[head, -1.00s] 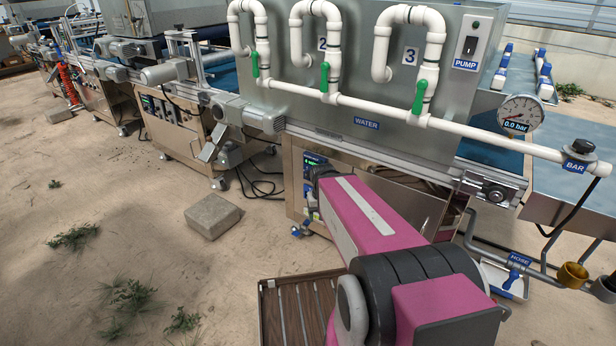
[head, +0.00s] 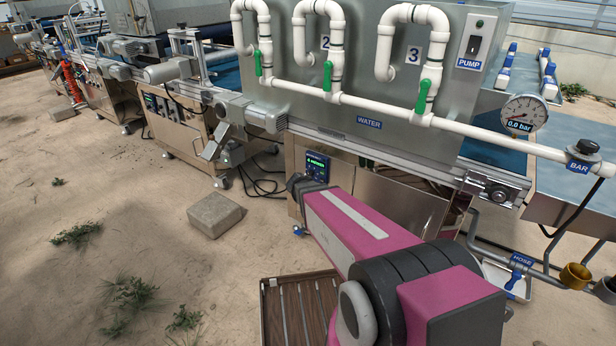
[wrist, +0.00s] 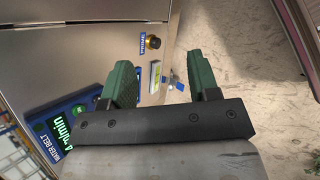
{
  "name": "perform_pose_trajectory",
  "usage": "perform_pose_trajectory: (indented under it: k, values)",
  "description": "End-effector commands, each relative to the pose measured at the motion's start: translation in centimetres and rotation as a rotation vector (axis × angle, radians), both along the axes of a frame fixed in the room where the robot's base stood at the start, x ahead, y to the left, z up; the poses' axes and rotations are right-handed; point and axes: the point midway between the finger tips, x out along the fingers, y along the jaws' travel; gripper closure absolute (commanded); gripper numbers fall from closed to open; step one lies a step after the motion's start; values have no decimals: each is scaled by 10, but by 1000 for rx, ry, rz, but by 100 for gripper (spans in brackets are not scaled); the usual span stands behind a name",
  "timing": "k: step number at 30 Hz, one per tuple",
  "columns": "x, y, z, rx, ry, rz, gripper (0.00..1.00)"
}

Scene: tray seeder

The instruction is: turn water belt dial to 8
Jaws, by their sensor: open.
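The blue water belt control panel (head: 317,166) with a lit green display is on the steel cabinet under the water unit. In the wrist view the panel (wrist: 62,121) lies at the lower left, tilted, with "WATER BELT" lettering and a green display in m/min; its digit is hard to read. No dial is clear on it; my gripper hides part of it. My gripper (wrist: 160,70) is open, its two green fingers apart with nothing between them. The left finger overlaps the panel's edge. In the head view, my arm's dark end is just below-left of the panel; the fingers cannot be made out.
A concrete block (head: 214,215) lies on the sandy floor to the left. A slatted brown tray (head: 300,310) is at the front. Open floor is on the left.

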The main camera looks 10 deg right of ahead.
Motion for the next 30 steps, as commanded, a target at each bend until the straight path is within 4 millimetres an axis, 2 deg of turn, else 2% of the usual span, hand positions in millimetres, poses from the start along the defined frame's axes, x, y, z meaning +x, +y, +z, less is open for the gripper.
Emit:
perform_pose_trajectory:
  k: [1, 5, 9, 15, 18, 22, 26, 30]
  values:
    - [20, 5, -6, -90, 39, 100, 45]
    - [57, 16, -9, -338, 155, 348, 45]
    - [96, 41, -11, -620, 293, 588, 45]
    - [138, 86, -12, -979, 471, 825, 45]
    - [148, 103, -12, -1095, 530, 885, 45]
    - [155, 112, -12, -1168, 565, 918, 45]
    - [161, 107, -11, -1179, 571, 922, 45]
    - [175, 91, -11, -1176, 570, 920, 45]
